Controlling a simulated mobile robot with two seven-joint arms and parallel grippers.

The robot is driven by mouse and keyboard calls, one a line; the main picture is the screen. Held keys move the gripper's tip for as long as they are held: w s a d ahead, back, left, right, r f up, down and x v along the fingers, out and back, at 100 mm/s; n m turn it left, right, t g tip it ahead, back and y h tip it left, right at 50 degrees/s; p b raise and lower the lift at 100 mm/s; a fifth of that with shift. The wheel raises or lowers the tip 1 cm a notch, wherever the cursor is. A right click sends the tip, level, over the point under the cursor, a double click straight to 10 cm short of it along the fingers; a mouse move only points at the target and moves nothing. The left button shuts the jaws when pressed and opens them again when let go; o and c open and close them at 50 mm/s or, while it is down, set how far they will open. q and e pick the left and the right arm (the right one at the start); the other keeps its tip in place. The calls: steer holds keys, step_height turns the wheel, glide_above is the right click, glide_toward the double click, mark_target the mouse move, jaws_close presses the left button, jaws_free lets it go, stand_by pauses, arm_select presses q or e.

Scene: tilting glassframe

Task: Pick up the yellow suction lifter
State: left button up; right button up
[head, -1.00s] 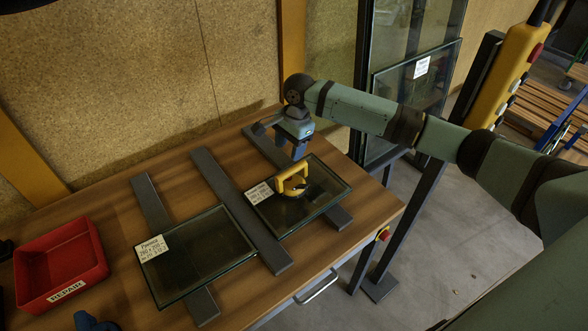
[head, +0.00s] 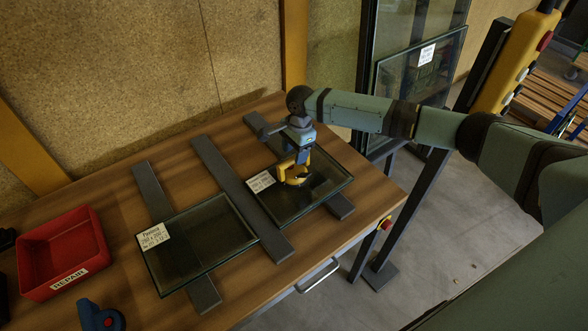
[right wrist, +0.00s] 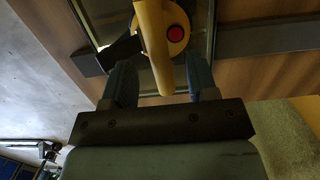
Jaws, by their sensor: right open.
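The yellow suction lifter (head: 291,177) stands on the right-hand glass pane (head: 318,187), with its handle up. My right gripper (head: 301,157) is over it, pointing down, with its blue fingers open at the handle. In the right wrist view, the lifter's yellow handle (right wrist: 154,45) runs between the two fingers of my right gripper (right wrist: 161,82), with gaps showing on both sides. A red round button shows on the lifter's yellow disc beside the handle. The fingers hide part of the lifter in the head view. My left gripper is not in view.
A second labelled pane (head: 205,238) lies to the left, across dark bars (head: 240,198) on the wooden table (head: 115,235). A red REPAIR tray (head: 98,250) and a blue object with a reddish round part (head: 100,317) are at the left. A framed pane stands behind.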

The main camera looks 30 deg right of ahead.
mark_target(294, 156)
steer(key=f, duration=0.3)
steer(key=shift+s+a+f, duration=0.1)
steer(key=shift+a, duration=0.1)
steer(key=shift+c, duration=0.4)
jaws_close()
